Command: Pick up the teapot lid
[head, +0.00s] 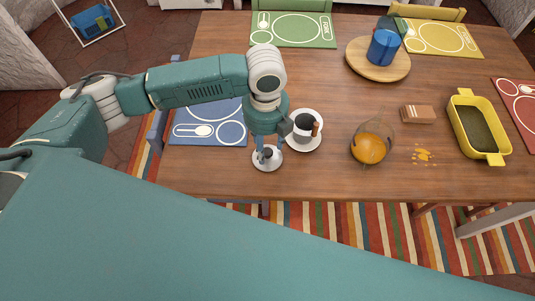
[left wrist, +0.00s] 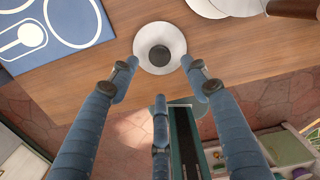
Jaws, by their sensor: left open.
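The lid (head: 267,164) is a white disc with a dark knob, lying on the wooden table near its front edge. It also shows in the left wrist view (left wrist: 177,62), at top centre. My left gripper (head: 267,143) is directly above the lid, its fingers pointing down around the knob area. In the left wrist view, the left gripper's blue-grey fingers (left wrist: 160,80) are spread open with nothing held between them. Whether they touch the lid cannot be told. My right gripper is not in view.
A glass vessel with orange contents (head: 369,150), a small brown box (head: 418,114) and a yellow dish (head: 462,97) stand farther right. A blue placemat (head: 215,109) lies left. The table edge is close.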

